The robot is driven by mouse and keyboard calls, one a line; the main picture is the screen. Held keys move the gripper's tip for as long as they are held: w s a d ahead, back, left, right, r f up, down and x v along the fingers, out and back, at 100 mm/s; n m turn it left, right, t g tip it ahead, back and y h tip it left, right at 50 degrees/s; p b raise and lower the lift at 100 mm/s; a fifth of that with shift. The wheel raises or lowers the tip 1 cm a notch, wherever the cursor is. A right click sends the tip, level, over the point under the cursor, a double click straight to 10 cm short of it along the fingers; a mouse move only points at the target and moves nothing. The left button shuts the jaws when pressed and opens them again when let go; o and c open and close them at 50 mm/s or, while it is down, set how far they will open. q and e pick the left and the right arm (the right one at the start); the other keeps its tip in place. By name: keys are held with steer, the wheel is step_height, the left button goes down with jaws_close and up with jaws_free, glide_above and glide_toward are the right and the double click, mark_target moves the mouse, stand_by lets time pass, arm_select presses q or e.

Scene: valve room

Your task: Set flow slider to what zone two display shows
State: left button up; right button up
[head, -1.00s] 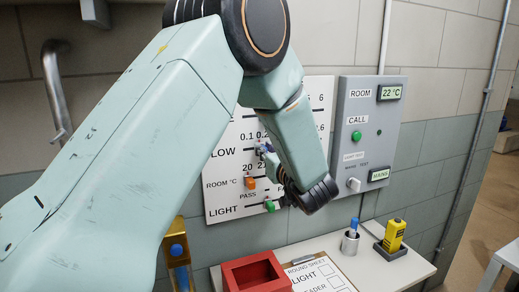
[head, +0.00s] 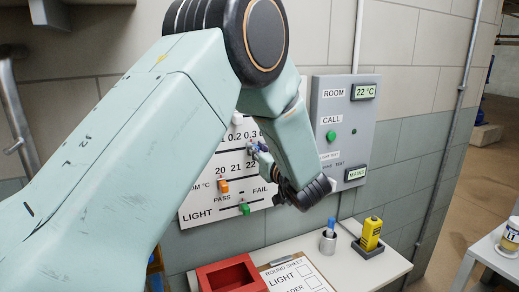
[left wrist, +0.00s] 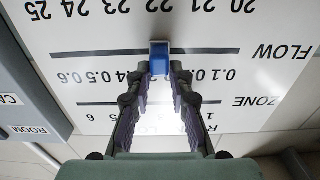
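The blue flow slider (left wrist: 159,62) sits on the FLOW line of the white panel (left wrist: 270,85), close to the 0.3 mark. The left wrist view shows the panel upside down. My left gripper (left wrist: 159,68) has its fingertips at both sides of the slider and looks shut on it. In the head view the left gripper (head: 262,157) is at the panel, and the slider is small there. My left arm hides the panel's left part. The zone two display is not seen. My right gripper is not in view.
A grey box (head: 345,130) beside the panel has a 22 °C ROOM display (head: 364,92), a green CALL button and a MAINS display. An orange slider (head: 223,186) and a green slider (head: 244,209) sit lower. A shelf (head: 385,262) below holds a red tray (head: 230,277) and yellow device (head: 371,234).

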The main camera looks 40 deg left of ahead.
arm_select(q)
steer(key=o, duration=0.4)
steer(key=shift+a, duration=0.15)
steer(key=shift+d, duration=0.25)
steer(key=v, duration=0.7)
steer(key=shift+s, duration=0.1)
steer(key=shift+d, duration=0.2)
steer(key=shift+f, duration=0.1)
